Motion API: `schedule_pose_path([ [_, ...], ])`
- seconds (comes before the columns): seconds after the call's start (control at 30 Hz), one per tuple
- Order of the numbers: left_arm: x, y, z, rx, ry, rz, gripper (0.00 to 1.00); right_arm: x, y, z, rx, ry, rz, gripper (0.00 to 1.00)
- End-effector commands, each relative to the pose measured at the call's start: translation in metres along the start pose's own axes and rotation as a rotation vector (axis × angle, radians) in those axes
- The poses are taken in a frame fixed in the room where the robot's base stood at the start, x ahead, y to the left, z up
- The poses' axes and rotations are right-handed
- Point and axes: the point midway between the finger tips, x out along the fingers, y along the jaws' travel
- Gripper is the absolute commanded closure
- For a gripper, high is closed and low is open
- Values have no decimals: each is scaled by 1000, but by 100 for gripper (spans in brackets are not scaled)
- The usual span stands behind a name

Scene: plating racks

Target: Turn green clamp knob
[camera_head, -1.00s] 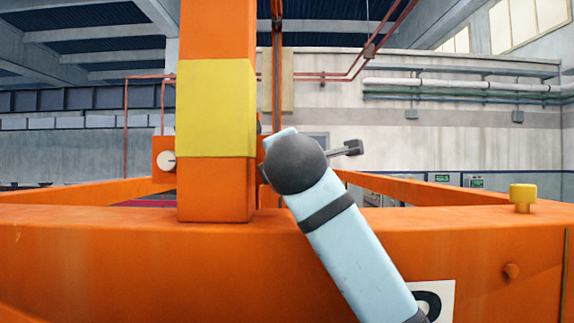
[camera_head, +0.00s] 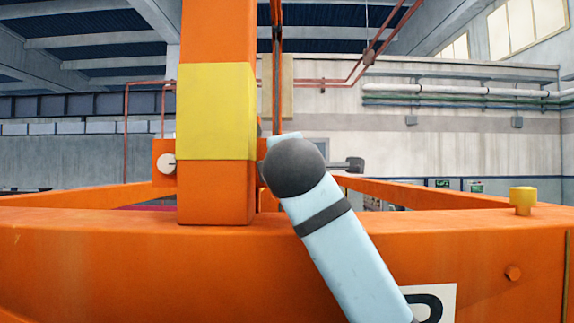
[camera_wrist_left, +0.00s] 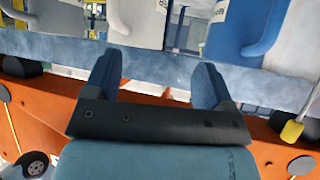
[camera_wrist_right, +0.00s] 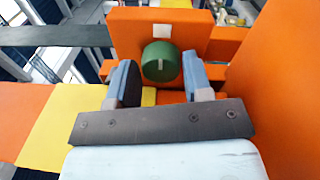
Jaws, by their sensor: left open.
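In the head view my pale blue right arm is beside the orange post; the knob and right gripper cannot be made out there. My left gripper (camera_wrist_left: 160,75) is open and empty in the left wrist view, away from the knob.
An orange post with a yellow band (camera_head: 215,110) rises from a wide orange beam (camera_head: 120,260). A yellow peg (camera_head: 522,200) stands on the beam at right. White and blue machines (camera_wrist_left: 230,30) lie ahead of my left gripper.

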Motion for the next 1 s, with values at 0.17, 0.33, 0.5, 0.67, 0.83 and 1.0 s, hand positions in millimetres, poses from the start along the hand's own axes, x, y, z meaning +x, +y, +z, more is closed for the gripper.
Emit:
schedule_pose_path([
  [0.17,-1,1,2,-1,-3,1,23,0,0,0,0,0,0,34],
  [0.33,-1,1,2,-1,-3,1,23,0,0,0,-1,0,0,34],
  [0.5,3,0,6,-1,-2,1,23,-13,-1,0,0,0,2,34],
  [0.67,11,1,13,-1,3,3,23,-45,-2,-1,1,1,5,34],
  [0.83,20,2,19,1,7,8,23,-85,-3,-1,-1,1,5,34],
  [1.0,24,4,26,2,2,15,23,-117,-2,-1,0,1,4,34],
])
